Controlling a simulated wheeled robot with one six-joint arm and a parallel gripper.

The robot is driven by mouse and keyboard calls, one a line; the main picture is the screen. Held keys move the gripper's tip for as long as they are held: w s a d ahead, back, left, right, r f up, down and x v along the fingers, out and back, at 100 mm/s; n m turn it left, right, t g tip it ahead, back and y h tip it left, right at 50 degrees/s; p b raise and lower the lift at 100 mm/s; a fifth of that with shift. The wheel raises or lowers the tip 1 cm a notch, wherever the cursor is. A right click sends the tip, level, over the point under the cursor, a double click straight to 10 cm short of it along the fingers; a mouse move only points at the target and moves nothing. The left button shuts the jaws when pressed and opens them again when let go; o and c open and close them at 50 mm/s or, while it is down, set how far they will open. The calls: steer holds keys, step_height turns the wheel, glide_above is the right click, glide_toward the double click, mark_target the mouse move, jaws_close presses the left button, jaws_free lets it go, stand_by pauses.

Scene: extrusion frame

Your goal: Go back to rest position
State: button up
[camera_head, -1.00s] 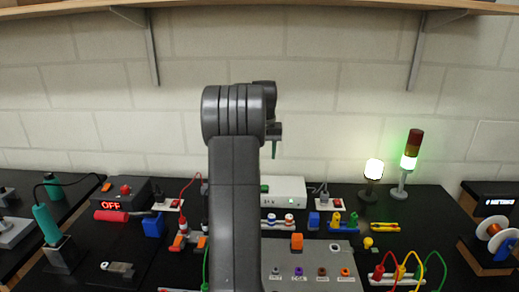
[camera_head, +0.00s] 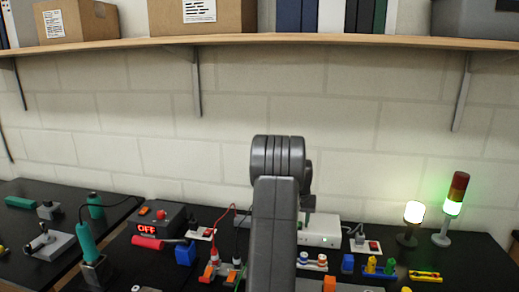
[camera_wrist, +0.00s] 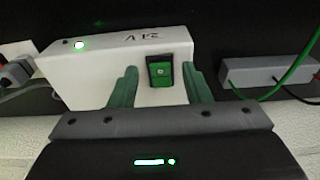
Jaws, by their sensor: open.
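My gripper (camera_wrist: 160,88) is open in the wrist view, its two green fingers apart with nothing between them. A white power box (camera_wrist: 115,65) with a lit green light and a green rocker switch (camera_wrist: 160,71) lies beyond the fingers, the switch showing between them. In the head view my arm stands upright in front of the bench and partly hides the white box (camera_head: 319,229). The gripper itself is mostly hidden behind the arm there. I cannot tell whether the fingers touch the box.
A wooden shelf (camera_head: 300,41) with boxes and binders runs above the bench. A lit lamp (camera_head: 414,213) and a signal tower (camera_head: 453,207) stand at right. A box reading OFF (camera_head: 160,222), a red-handled tool (camera_head: 150,243) and a soldering iron (camera_head: 87,243) are at left.

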steer(key=shift+r+p, duration=0.15)
steer(key=shift+p, duration=0.25)
steer(key=shift+r, duration=0.3)
step_height(320, 180, up, 13)
steer(key=s+b, duration=0.1)
steer(key=b, duration=0.1)
steer(key=f, duration=0.4)
steer(key=f+p, duration=0.1)
steer(key=f, duration=0.4)
steer(key=w+f+p, duration=0.1)
steer(key=f, duration=0.4)
steer(key=shift+f+b, duration=0.25)
steer(key=shift+b, duration=0.5)
steer(key=shift+s+t+b, duration=0.25)
steer(key=shift+t+b, duration=0.15)
steer(key=shift+b, duration=0.5)
steer(key=b, duration=0.2)
steer(key=t+b, duration=0.1)
steer(key=b, duration=0.1)
steer(key=shift+s+a+f+t+h, duration=0.1)
steer(key=shift+s+f+t+h, duration=0.1)
steer(key=shift+t+h, duration=0.1)
steer(key=shift+b, duration=0.6)
